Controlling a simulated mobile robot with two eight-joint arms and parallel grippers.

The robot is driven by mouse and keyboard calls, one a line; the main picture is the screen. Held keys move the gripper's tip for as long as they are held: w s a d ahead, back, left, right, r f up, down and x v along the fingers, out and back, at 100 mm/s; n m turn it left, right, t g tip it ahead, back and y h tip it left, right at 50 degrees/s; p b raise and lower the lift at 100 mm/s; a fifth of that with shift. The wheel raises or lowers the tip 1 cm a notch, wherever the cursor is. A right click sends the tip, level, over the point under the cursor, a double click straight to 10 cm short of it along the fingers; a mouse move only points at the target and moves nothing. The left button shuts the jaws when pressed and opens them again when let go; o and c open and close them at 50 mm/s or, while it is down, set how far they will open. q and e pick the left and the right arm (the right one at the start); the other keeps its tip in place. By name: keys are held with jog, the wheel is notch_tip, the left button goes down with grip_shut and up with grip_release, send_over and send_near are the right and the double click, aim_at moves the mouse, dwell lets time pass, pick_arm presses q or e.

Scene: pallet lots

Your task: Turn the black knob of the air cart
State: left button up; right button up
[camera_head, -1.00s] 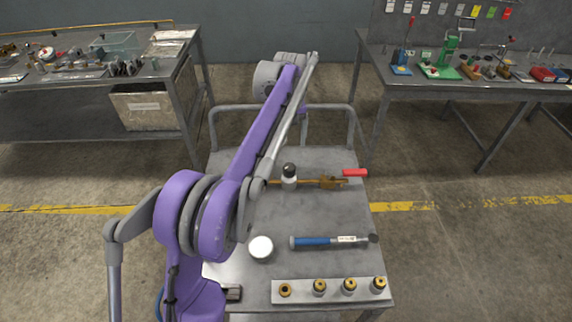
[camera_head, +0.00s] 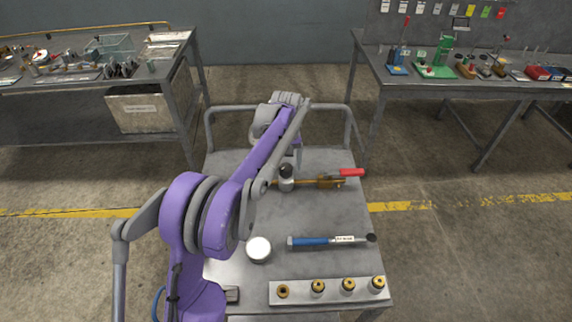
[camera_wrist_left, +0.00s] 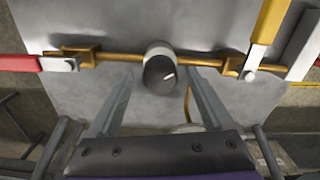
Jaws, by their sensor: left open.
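The black knob (camera_head: 286,171) sits on a pale round body on the brass pipe (camera_head: 310,183) along the far part of the cart top (camera_head: 320,212). My left gripper (camera_head: 297,158) is at the far side of the knob, and its fingers are mostly hidden behind my arm. In the left wrist view the fingers (camera_wrist_left: 160,80) are open, one on each side of the knob (camera_wrist_left: 158,76), which has a white mark. Whether the fingertips reach the knob's depth I cannot tell; no contact shows. My right gripper is not in view.
A red-handled valve (camera_head: 350,172) is right of the knob; a yellow-handled valve (camera_wrist_left: 268,25) shows in the wrist view. A white round item (camera_head: 259,249), a blue-handled tool (camera_head: 312,240) and a strip of brass fittings (camera_head: 330,292) are nearer. Benches stand beyond on both sides.

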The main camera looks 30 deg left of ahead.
aim_at(286, 166)
pick_arm(q)
grip_shut()
jog(key=shift+m, duration=0.6)
grip_release()
jog(key=shift+r, duration=0.1)
notch_tip(286, 166, up, 11)
jog(key=shift+p, duration=0.35)
dwell(0.3)
